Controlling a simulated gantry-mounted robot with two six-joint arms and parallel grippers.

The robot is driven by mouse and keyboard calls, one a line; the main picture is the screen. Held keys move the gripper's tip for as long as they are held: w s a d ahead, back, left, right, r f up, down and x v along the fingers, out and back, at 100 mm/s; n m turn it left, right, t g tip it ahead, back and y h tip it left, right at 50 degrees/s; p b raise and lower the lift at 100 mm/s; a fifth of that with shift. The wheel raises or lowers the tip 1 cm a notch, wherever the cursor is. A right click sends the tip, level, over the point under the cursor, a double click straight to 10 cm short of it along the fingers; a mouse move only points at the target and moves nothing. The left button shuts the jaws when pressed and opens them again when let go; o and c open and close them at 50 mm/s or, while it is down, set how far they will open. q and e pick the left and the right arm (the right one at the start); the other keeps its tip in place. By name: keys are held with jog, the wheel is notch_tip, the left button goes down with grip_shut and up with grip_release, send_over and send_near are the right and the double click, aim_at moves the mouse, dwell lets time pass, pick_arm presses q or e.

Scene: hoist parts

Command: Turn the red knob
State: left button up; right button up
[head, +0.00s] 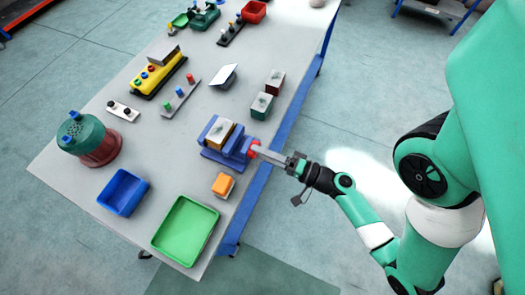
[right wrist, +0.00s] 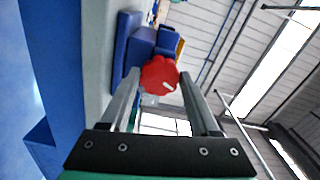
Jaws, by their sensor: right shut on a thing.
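The red knob (head: 254,148) sits on the right end of a blue vise-like device (head: 232,147) near the table's right edge. The device holds a tan and grey block (head: 219,133) in its jaws. My right gripper (head: 262,151) reaches in from the right and is shut on the red knob. In the right wrist view the knob (right wrist: 159,75) shows as a lobed red disc between the tips of the two fingers, with the blue device behind it. My left gripper is not in view.
An orange block (head: 222,184), a green tray (head: 186,229) and a blue bin (head: 123,191) stand in front of the device. Two small blocks (head: 262,105) stand behind it. A green and red motor-like housing (head: 90,138) is at the left.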

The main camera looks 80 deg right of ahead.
dwell(0.4)
jog(key=o, duration=1.4)
jog(key=shift+c, duration=0.2)
